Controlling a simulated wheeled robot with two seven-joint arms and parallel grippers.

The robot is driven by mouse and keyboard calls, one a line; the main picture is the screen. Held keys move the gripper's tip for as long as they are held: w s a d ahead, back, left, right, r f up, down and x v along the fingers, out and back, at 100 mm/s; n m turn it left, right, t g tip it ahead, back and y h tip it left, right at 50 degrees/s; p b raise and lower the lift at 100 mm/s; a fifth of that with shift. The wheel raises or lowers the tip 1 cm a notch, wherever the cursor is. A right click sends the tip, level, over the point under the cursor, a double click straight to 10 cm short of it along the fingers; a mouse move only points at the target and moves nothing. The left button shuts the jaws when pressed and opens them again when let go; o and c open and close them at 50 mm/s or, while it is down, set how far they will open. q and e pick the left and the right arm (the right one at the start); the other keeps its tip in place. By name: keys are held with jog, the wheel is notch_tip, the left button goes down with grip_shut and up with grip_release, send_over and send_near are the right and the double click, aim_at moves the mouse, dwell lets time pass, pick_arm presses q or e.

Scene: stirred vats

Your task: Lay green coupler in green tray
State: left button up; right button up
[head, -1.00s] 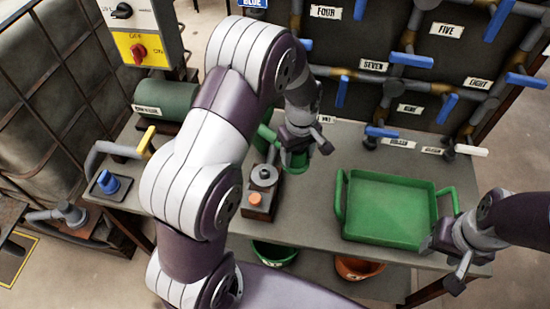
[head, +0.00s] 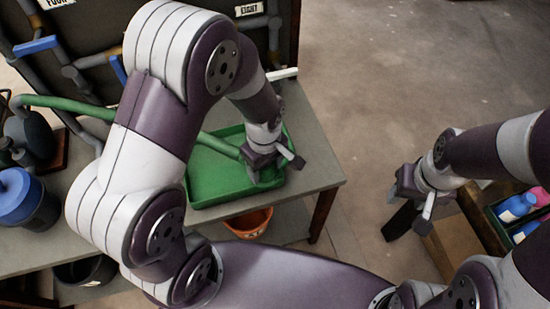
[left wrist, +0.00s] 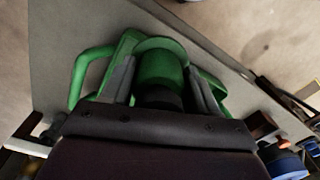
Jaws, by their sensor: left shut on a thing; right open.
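The green tray (head: 200,188) lies on the grey bench, and a green hose (head: 65,104) runs to it from the left. My left gripper (head: 262,176) is over the tray's right part in the head view. It is shut on the green coupler (left wrist: 160,65), which shows between the fingers in the left wrist view. In the head view the gripper mostly hides the coupler. I cannot tell whether the coupler touches the tray floor. My right gripper (head: 398,212) is open and empty, right of the bench.
An orange bucket (head: 250,224) stands below the bench's front edge. A blue-topped container (head: 22,200) is at the left. A pipe panel (head: 90,75) rises behind the bench. At the far right, a crate holds blue and pink bottles (head: 515,209). Open floor lies beyond the bench.

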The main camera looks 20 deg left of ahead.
pick_arm(q)
jog(key=w+a+f, duration=0.2)
jog(key=a, duration=0.1)
jog(key=w+a+f, duration=0.1)
jog(key=a+f, duration=0.1)
jog(key=a, duration=0.1)
jog(key=w+a+f, duration=0.2)
jog(key=a, duration=0.2)
jog(key=shift+w+f, duration=0.35)
jog(key=shift+f, duration=0.05)
jog(key=shift+w+a+f, duration=0.1)
jog(key=shift+a+f, duration=0.1)
jog(key=shift+f, duration=0.05)
jog(key=shift+a+f, duration=0.1)
jog(key=shift+f, duration=1.8)
jog(key=shift+f, duration=0.15)
jog(key=o, duration=1.1)
